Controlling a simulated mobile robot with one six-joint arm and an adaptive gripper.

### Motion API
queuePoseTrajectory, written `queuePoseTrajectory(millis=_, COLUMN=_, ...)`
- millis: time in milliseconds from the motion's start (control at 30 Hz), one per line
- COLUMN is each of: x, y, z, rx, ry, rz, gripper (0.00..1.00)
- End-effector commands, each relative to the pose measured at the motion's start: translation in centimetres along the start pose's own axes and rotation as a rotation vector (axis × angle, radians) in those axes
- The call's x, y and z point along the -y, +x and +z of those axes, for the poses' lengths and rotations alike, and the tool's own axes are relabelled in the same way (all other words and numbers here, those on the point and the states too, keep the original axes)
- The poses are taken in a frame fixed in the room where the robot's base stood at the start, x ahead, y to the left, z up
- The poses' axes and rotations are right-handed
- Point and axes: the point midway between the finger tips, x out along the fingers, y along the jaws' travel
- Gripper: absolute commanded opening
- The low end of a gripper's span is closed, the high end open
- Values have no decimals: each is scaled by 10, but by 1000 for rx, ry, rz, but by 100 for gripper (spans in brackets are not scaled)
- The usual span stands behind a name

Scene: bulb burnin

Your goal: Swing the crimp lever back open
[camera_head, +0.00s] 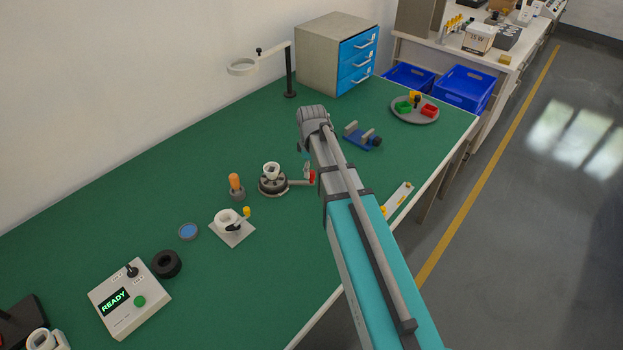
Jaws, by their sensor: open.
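The crimp station (272,185) is a dark round base with a white cup on top, standing on the green bench. Its grey crimp lever (299,182) sticks out to the right and ends in a red knob (312,177). My gripper (306,168) is at the knob end of the lever, mostly hidden behind my own arm. It is open, and no held object shows. I cannot tell whether its fingers touch the knob.
An orange-handled tool (235,184) and a white fixture (229,226) stand left of the station. A control box (129,301) reads READY. A blue clamp (359,138) and a round tray (415,116) lie beyond my arm. Green bench is clear behind the station.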

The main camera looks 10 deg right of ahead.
Motion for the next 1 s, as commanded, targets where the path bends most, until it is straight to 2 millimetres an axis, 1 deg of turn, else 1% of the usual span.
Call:
queuePoseTrajectory(millis=33, x=0, y=8, z=0, rx=0, ry=0, rz=0, gripper=68)
queuePoseTrajectory(millis=300, x=0, y=22, z=0, rx=0, ry=-1, rz=0, gripper=68)
queuePoseTrajectory(millis=467, x=0, y=25, z=0, rx=0, ry=-1, rz=0, gripper=68)
queuePoseTrajectory(millis=833, x=0, y=25, z=0, rx=0, ry=-1, rz=0, gripper=68)
queuePoseTrajectory(millis=967, x=0, y=25, z=0, rx=0, ry=-1, rz=0, gripper=44)
queuePoseTrajectory(millis=1000, x=0, y=25, z=0, rx=0, ry=-1, rz=0, gripper=36)
